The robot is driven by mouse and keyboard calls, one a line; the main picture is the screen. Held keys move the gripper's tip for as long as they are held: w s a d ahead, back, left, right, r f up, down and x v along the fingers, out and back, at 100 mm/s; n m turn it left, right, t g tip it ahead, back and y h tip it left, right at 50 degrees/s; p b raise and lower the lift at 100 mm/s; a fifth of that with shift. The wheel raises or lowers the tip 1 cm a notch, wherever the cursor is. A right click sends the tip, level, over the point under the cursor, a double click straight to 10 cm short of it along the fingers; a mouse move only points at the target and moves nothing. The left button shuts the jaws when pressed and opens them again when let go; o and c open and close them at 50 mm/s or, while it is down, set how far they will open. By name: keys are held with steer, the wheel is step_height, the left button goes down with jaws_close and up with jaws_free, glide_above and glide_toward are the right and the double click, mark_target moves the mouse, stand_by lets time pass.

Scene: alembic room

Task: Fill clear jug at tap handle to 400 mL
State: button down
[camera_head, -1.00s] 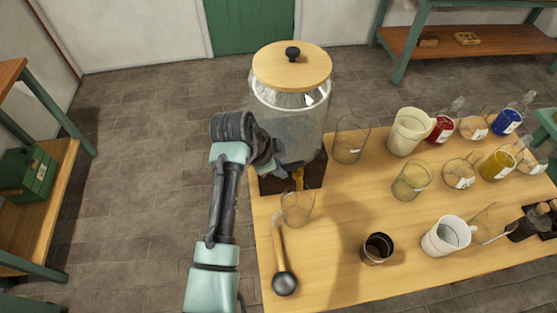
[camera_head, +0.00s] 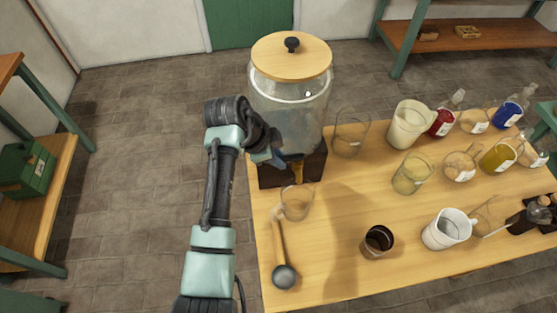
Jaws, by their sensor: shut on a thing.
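A large glass dispenser (camera_head: 310,112) with a wooden lid stands on a dark base at the table's back left corner. Its brass tap (camera_head: 297,176) points down at the front. A clear jug (camera_head: 297,204) stands upright on the table below the tap; I cannot make out any water or marks in it. My gripper (camera_head: 279,159) is at the tap, left of the spout and above the jug. It is shut on the tap handle, which is mostly hidden by the gripper.
A ladle (camera_head: 284,277) lies in front of the jug. An empty clear vessel (camera_head: 351,133) stands right of the dispenser. A cream jug (camera_head: 408,127), a dark cup (camera_head: 377,241), a white jug (camera_head: 446,229) and several coloured vessels stand further right.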

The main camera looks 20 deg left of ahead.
steer(key=shift+w, duration=0.1)
stand_by(0.4)
steer(key=shift+r, duration=0.15)
steer(key=shift+s+d+n+p, duration=0.1)
steer(key=shift+s+n+p, duration=0.15)
steer(key=shift+p, duration=0.5)
steer(key=shift+s+d+n+y+p, duration=0.2)
steer(key=shift+n+y+p, duration=0.2)
steer(key=shift+n+p, duration=0.4)
